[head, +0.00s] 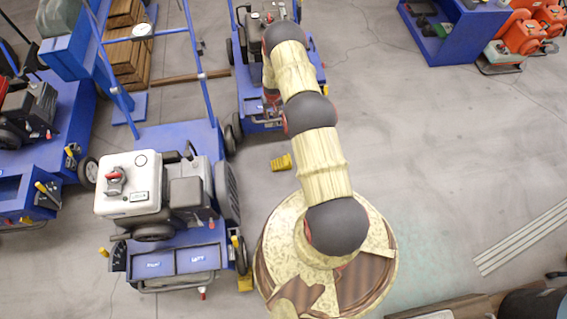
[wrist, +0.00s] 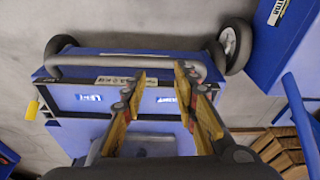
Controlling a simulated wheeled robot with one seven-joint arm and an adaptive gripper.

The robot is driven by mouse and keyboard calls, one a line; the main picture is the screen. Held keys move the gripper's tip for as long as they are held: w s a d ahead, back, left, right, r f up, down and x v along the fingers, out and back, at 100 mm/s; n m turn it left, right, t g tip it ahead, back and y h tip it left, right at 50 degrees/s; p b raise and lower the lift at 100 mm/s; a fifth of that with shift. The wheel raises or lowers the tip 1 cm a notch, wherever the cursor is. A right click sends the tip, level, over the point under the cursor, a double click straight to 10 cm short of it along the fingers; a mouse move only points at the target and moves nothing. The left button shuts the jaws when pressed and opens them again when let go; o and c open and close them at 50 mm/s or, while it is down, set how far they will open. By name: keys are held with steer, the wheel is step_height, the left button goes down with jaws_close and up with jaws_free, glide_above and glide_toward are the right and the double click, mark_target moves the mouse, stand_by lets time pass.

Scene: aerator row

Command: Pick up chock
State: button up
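A small yellow chock (head: 281,162) lies on the grey floor left of my arm, in front of the far blue cart. A second yellow chock (head: 245,283) lies lower down, beside the right wheel of the near cart. In the wrist view my gripper (wrist: 159,76) is open and empty, its two fingers apart over the end of a blue cart (wrist: 110,120). I make out no chock in that view. In the head view my gripper is mostly hidden by the arm, near the far blue cart (head: 262,122).
The near blue cart (head: 190,262) carries a white and grey machine (head: 130,185). Another blue cart stands at the left edge. A wooden beam (head: 190,77) lies on the floor by wooden crates (head: 125,55). The floor right of my arm is mostly clear.

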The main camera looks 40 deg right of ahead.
steer(key=m, duration=0.1)
glide_above(284, 162)
steer(key=s+d, duration=0.1)
steer(key=d, duration=0.1)
steer(key=shift+g, duration=0.4)
step_height(284, 162, down, 23)
steer(key=shift+s+f, duration=0.1)
steer(key=shift+f, duration=0.05)
step_height(284, 162, down, 3)
steer(key=shift+s+r+b, duration=0.1)
steer(key=shift+b, duration=0.85)
steer(key=shift+w+d+f+b, duration=0.15)
steer(key=shift+f+b, duration=0.35)
steer(key=shift+f, duration=0.35)
steer(key=shift+d+f+b, duration=0.2)
steer(key=shift+f+b, duration=0.35)
steer(key=shift+f, duration=0.35)
steer(key=shift+w+d+f+b, duration=0.15)
steer(key=shift+f+b, duration=0.35)
steer(key=shift+f, duration=0.35)
steer(key=shift+s, duration=0.1)
steer(key=shift+c, duration=0.5)
jaws_close()
steer(key=shift+r, duration=0.1)
